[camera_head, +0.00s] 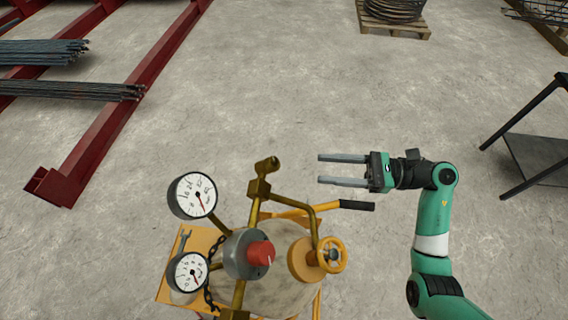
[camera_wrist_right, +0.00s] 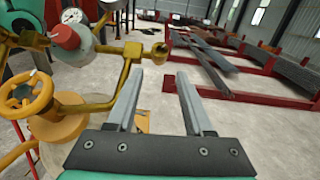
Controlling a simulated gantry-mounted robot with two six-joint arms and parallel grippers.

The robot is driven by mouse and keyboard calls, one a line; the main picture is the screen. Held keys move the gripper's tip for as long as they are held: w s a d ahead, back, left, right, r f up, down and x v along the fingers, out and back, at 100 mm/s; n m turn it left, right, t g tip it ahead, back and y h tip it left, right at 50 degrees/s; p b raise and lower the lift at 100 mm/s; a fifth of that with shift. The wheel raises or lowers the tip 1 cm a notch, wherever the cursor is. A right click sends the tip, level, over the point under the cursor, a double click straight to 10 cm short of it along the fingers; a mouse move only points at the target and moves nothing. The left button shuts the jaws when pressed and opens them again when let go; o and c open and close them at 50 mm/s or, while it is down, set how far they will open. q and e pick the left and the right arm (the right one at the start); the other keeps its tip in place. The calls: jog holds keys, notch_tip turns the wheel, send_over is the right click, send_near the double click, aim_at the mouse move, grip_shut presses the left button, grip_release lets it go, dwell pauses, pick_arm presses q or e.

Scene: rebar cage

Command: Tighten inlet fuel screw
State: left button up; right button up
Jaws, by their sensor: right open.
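A brass pipe assembly with a grey regulator (camera_head: 240,262) and red knob (camera_head: 261,254) stands on a yellow-framed tank. A brass end fitting (camera_head: 266,166) points up at its top; it also shows beyond my fingers in the right wrist view (camera_wrist_right: 158,50). A yellow handwheel (camera_head: 332,255) sits at the right side and at the left in the right wrist view (camera_wrist_right: 25,94). I cannot tell which part is the inlet fuel screw. My right gripper (camera_head: 320,169) is open and empty, right of the end fitting and apart from it, fingers pointing left. My left gripper is not in view.
Two white-faced gauges (camera_head: 193,195) (camera_head: 188,272) stand left of the regulator. A black-gripped lever (camera_head: 356,205) juts out below my right gripper. A wrench (camera_head: 183,243) lies on the yellow plate. A dark table (camera_head: 540,150) is at right. Red racks (camera_head: 130,100) hold rebar at left.

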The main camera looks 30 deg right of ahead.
aim_at(278, 164)
jog(key=p+x, duration=0.1)
jog(key=x, duration=0.9)
grip_shut()
